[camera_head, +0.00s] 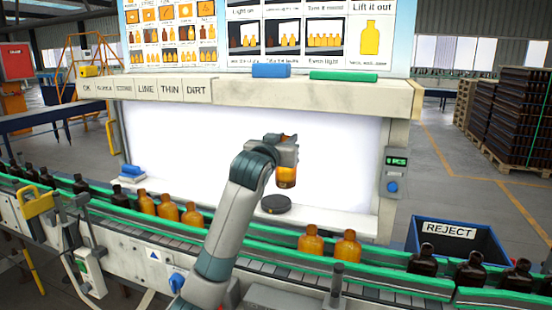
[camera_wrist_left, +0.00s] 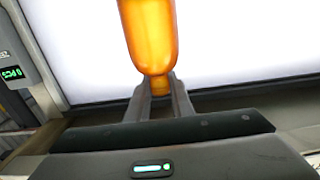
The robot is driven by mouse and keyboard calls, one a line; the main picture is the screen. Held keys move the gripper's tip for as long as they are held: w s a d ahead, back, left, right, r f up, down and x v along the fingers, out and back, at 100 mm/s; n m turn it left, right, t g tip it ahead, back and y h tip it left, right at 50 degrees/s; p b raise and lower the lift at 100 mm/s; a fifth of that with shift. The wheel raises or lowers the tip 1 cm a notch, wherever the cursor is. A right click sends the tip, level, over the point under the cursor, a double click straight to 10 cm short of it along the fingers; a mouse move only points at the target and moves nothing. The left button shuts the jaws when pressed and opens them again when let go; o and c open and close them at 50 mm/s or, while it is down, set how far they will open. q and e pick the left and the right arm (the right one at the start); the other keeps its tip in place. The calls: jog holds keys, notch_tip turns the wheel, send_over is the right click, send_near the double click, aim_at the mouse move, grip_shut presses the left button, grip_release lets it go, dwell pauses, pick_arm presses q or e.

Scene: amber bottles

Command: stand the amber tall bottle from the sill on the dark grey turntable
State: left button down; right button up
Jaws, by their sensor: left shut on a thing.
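The amber tall bottle (camera_head: 286,178) hangs roughly upright below my left gripper (camera_head: 286,150), in front of the bright white panel. In the left wrist view the amber bottle (camera_wrist_left: 148,35) shows large, with its narrow neck between the two fingers of my left gripper (camera_wrist_left: 160,88), which is shut on it. The dark grey turntable (camera_head: 276,204) is a low round disc on the white sill, just below the bottle in the head view. A gap shows between bottle base and disc. Nothing stands on the disc. My right gripper is not in view.
A conveyor with green rails (camera_head: 390,276) runs in front, carrying amber and dark bottles. A blue REJECT bin (camera_head: 460,236) stands at the right. A blue-and-white block (camera_head: 131,173) lies on the sill's left end. The overhead ledge (camera_head: 300,89) lies above the gripper.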

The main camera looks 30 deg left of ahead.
pick_arm(q)
jog(key=w+a+f+p, duration=0.1)
jog(key=w+a+f, duration=0.1)
jog(key=a, duration=0.3)
jog(key=shift+w+f, duration=0.2)
jog(key=shift+f, duration=0.4)
notch_tip(320, 180, down, 4)
jog(key=shift+p, duration=0.85)
jog(key=shift+f, duration=0.15)
jog(key=c, duration=1.6)
grip_release()
jog(key=shift+o, duration=0.2)
